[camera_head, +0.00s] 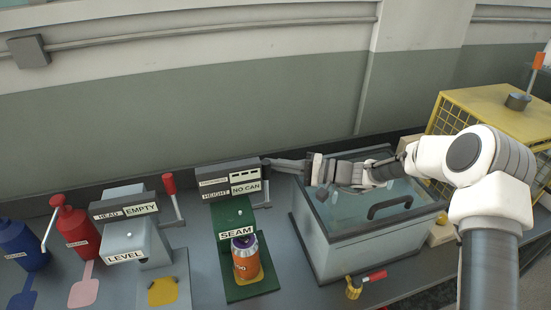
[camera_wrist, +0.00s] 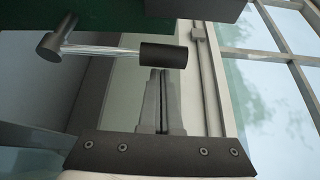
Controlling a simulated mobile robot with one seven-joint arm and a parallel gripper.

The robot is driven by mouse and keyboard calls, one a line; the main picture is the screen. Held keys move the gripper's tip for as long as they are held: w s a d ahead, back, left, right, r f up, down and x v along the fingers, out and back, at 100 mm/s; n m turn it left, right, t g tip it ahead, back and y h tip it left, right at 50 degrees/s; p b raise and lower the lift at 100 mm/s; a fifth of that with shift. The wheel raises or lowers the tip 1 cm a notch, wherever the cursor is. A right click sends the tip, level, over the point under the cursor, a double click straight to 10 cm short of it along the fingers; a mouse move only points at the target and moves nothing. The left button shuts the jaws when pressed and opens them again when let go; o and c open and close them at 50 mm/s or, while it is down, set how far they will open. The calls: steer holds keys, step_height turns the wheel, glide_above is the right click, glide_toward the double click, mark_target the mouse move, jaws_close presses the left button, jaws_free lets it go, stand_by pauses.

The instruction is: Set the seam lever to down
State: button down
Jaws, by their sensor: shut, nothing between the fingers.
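The green seam station (camera_head: 236,215) carries a SEAM label and a display reading NO CAN. An orange can (camera_head: 246,260) stands upright in it. The seam lever (camera_head: 267,188) is on its right side and appears raised. In the wrist view the lever is a bright rod with a black grip (camera_wrist: 163,55) and a dark pivot (camera_wrist: 50,47). My gripper (camera_head: 277,163) is at the lever's upper end. In the wrist view my gripper's fingers (camera_wrist: 162,72) are shut and empty, with their tips just short of the black grip. I cannot tell whether they touch.
A glass-lidded tank (camera_head: 345,240) stands right of the station, under my arm. A red-handled valve (camera_head: 365,280) is at its front. The grey LEVEL station (camera_head: 135,240) with a red-knobbed lever (camera_head: 170,184) is to the left. A yellow cage (camera_head: 490,105) is at right.

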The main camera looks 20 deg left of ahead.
steer(key=shift+f, duration=0.1)
stand_by(0.3)
steer(key=s+d+n+b, duration=0.1)
steer(key=b, duration=0.2)
steer(key=shift+s+y, duration=0.2)
steer(key=shift+y, duration=0.2)
steer(key=shift+r, duration=0.2)
